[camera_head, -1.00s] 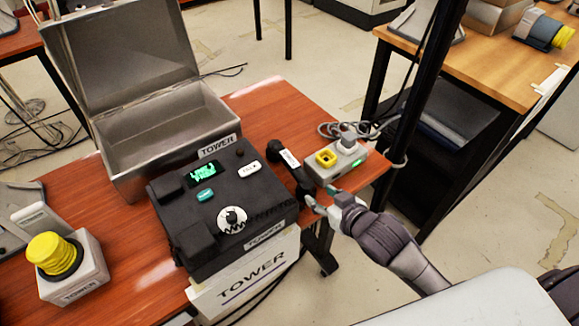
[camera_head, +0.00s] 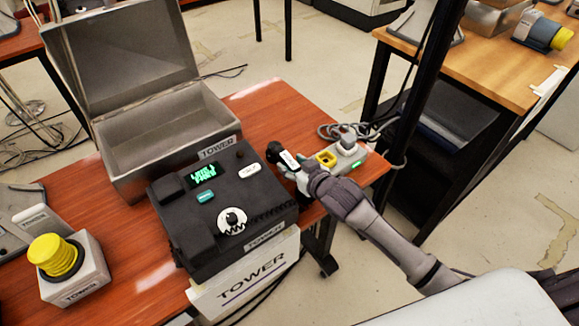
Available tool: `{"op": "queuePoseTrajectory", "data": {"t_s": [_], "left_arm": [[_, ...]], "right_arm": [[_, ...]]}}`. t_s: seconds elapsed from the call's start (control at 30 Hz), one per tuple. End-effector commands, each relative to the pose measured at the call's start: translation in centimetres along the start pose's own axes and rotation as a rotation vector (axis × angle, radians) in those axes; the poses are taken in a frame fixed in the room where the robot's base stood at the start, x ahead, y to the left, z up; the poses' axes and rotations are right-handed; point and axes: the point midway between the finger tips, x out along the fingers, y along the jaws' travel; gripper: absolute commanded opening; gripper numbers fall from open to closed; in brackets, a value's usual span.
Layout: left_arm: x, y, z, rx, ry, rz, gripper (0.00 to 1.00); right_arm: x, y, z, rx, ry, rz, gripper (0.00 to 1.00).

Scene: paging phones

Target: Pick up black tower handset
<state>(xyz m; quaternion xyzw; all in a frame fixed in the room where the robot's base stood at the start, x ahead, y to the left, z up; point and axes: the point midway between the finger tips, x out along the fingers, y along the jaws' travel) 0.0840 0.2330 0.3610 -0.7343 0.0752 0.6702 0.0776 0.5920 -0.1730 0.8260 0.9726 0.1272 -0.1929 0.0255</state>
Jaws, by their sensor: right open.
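The black handset (camera_head: 273,152) lies on the red-brown table, just right of the black tower phone box (camera_head: 221,212). It has a white label; its near part is hidden behind my right gripper. My right gripper (camera_head: 291,170) is at the handset's middle, with its fingers open around or beside it; I cannot tell which. My left gripper is not in view.
A grey power strip (camera_head: 349,156) with a yellow socket sits right of the gripper. An open metal box (camera_head: 160,139) stands behind the phone. A white box with a yellow knob (camera_head: 81,277) is at the left. A black post (camera_head: 427,75) rises at the right.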

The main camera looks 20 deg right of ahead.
Motion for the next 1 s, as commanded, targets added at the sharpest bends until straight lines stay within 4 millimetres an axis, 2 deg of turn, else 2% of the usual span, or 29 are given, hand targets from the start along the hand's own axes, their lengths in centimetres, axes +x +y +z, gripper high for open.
{"op": "queuePoseTrajectory", "data": {"t_s": [0.13, 0.4, 0.7, 1.0], "left_arm": [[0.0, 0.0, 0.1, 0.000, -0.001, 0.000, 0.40], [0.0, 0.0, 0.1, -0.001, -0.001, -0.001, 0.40], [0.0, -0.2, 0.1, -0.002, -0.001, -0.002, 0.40], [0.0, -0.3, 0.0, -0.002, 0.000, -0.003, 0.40]], "right_arm": [[1.6, 0.0, 0.1, 0.000, 0.000, -0.001, 0.50], [1.8, -0.1, 0.2, 0.000, -0.001, -0.001, 0.48], [1.7, 0.0, 0.2, 0.000, -0.001, -0.001, 0.00], [1.7, 0.0, -0.1, 0.000, 0.001, -0.001, 0.00]]}}
